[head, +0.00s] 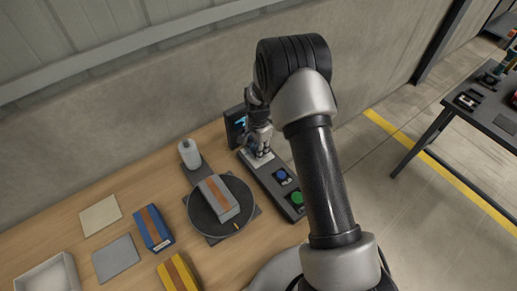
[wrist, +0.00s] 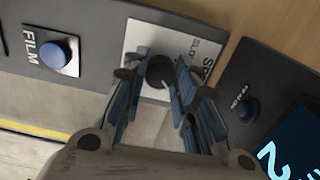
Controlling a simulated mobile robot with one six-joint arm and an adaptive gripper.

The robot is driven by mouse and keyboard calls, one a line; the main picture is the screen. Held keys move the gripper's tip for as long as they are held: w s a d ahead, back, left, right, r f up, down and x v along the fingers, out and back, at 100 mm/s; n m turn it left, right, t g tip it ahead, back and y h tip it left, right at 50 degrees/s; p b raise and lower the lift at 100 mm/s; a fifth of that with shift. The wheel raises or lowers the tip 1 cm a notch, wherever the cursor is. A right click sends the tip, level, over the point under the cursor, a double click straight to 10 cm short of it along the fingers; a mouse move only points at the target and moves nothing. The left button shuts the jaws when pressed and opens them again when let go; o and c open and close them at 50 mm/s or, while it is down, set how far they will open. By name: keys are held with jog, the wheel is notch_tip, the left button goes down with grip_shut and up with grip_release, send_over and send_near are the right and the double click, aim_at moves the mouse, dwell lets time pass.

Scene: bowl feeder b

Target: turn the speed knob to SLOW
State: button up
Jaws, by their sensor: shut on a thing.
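The speed knob (wrist: 159,70) is round and black with a short pale pointer mark. It sits on a white plate (wrist: 142,38) lettered "SLOW" and, partly cut off by my fingers, "SP...". In the wrist view the pointer mark is on the knob's lower right side, and "SLOW" is above right of the knob. My gripper (wrist: 157,76) has its blue-padded fingers on both sides of the knob and is shut on it. In the head view my gripper (head: 261,146) is down at the far end of the control panel (head: 262,177) and hides the knob.
A blue FILM button (wrist: 55,54) and a green button (head: 297,197) are on the panel. A turntable (head: 203,219) carries a grey box with a brown stripe (head: 219,198).

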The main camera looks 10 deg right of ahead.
jog(key=shift+n, duration=0.3)
jog(key=n, duration=0.3)
jog(key=shift+n, duration=0.4)
jog(key=n, duration=0.4)
jog(key=shift+b, duration=0.4)
jog(key=n, duration=0.5)
jog(key=shift+n, duration=2.3)
jog(key=o, duration=1)
jog(key=shift+o, duration=0.2)
jog(key=shift+r, duration=0.1)
